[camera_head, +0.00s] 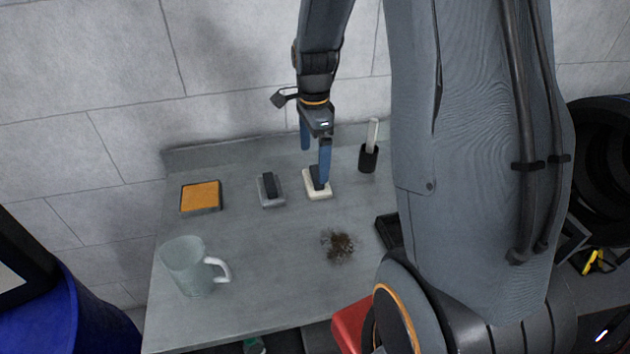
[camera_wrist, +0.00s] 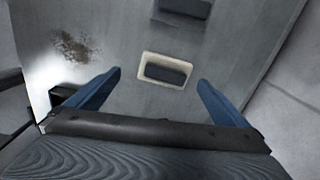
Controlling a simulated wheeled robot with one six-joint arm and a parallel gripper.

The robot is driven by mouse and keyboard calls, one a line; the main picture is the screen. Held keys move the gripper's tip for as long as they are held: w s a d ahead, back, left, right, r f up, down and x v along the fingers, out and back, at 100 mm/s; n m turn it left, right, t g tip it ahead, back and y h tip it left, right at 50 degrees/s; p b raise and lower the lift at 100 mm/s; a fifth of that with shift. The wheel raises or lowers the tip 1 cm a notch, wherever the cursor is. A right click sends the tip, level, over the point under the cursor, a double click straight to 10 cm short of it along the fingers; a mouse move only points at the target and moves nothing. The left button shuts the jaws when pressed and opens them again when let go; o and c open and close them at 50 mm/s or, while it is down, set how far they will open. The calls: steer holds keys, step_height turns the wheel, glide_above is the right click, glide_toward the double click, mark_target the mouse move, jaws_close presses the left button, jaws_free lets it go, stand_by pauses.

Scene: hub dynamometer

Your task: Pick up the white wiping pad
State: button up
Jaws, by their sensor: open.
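The white wiping pad (camera_head: 318,189) lies flat on the grey table, with a dark block-shaped grip on top. In the wrist view the pad (camera_wrist: 145,76) shows a pale rim around its dark grip (camera_wrist: 166,73). My gripper (camera_head: 315,168) is open above the pad, with its blue fingers apart. In the wrist view the fingertips of my gripper (camera_wrist: 160,78) stand to the left and right of the pad, with a gap on both sides. One finger hides part of the pad's grip in the head view.
On the table (camera_head: 240,240) are a grey pad with a dark grip (camera_head: 270,190), an orange pad (camera_head: 200,196), a glass mug (camera_head: 188,265), a black holder with a white handle (camera_head: 369,158) and a brown dirt patch (camera_head: 340,244). A wall stands behind. A dark tray (camera_head: 388,230) lies right.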

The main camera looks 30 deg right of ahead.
mark_target(315, 174)
steer(key=shift+w+d+f+m, duration=0.25)
steer(key=shift+w+d+m, duration=0.15)
steer(key=shift+m, duration=0.1)
steer(key=shift+w+d+f+m, duration=0.15)
steer(key=shift+f+m, duration=0.15)
steer(key=shift+f, duration=0.2)
steer(key=shift+w+f+p, duration=0.2)
steer(key=shift+f+p, duration=1.25)
steer(key=shift+f, duration=2)
steer(key=c, duration=0.8)
steer(key=shift+c, duration=0.2)
step_height(315, 174, up, 9)
steer(key=b, duration=0.2)
steer(key=shift+r+b, duration=0.1)
steer(key=shift+b, duration=0.25)
steer(key=shift+r, duration=0.4)
